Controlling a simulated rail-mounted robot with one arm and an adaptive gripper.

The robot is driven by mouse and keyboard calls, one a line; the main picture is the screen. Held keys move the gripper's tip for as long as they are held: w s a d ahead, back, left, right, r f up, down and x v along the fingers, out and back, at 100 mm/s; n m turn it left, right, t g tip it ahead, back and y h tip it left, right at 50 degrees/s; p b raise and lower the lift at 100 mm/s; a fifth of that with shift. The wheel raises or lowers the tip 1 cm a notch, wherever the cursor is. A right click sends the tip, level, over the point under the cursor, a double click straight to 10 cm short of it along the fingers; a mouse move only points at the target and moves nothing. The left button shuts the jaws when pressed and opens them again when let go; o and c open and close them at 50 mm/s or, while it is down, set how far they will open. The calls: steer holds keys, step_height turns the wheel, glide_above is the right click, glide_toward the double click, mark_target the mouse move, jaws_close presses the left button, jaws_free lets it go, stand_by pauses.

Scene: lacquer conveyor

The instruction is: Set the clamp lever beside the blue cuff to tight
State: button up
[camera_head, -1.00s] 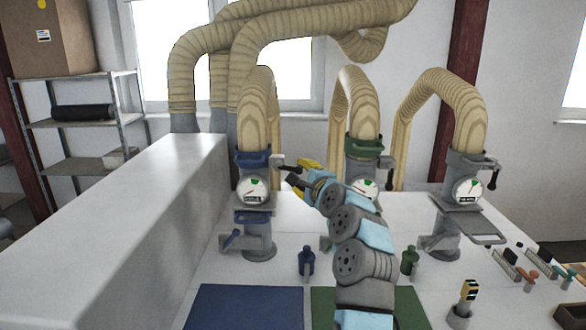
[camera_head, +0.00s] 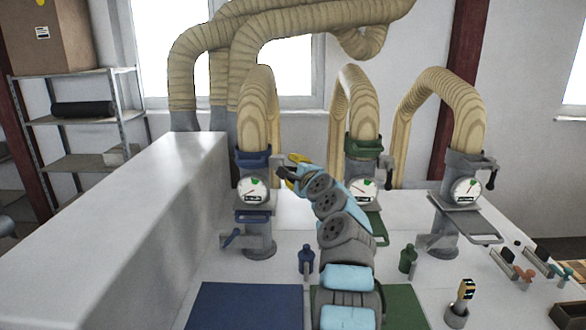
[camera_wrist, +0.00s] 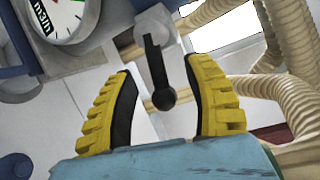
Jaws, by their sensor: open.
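The blue cuff (camera_head: 253,158) sits around the top of the left duct pipe, above a round gauge (camera_head: 253,189). In the wrist view the clamp lever (camera_wrist: 156,66) is a black bar with a round knob, the knob pointing down in the picture. My gripper (camera_head: 285,171) is just right of the blue cuff, with yellow-padded fingers. In the wrist view my gripper (camera_wrist: 158,75) is open, and the lever's knob end shows between its fingers. I cannot tell whether they touch. In the head view the gripper mostly hides the lever.
A green-cuffed pipe (camera_head: 363,146) stands right of my arm, and a grey-cuffed pipe (camera_head: 466,160) farther right. A blue slide gate (camera_head: 253,216) is below the left gauge. A long white housing (camera_head: 130,220) bounds the left side. Blue and green bottle-like handles stand on the table front.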

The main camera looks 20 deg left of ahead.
steer(key=shift+w+a, duration=0.15)
steer(key=shift+w, duration=0.15)
jaws_close()
steer(key=shift+f, duration=0.1)
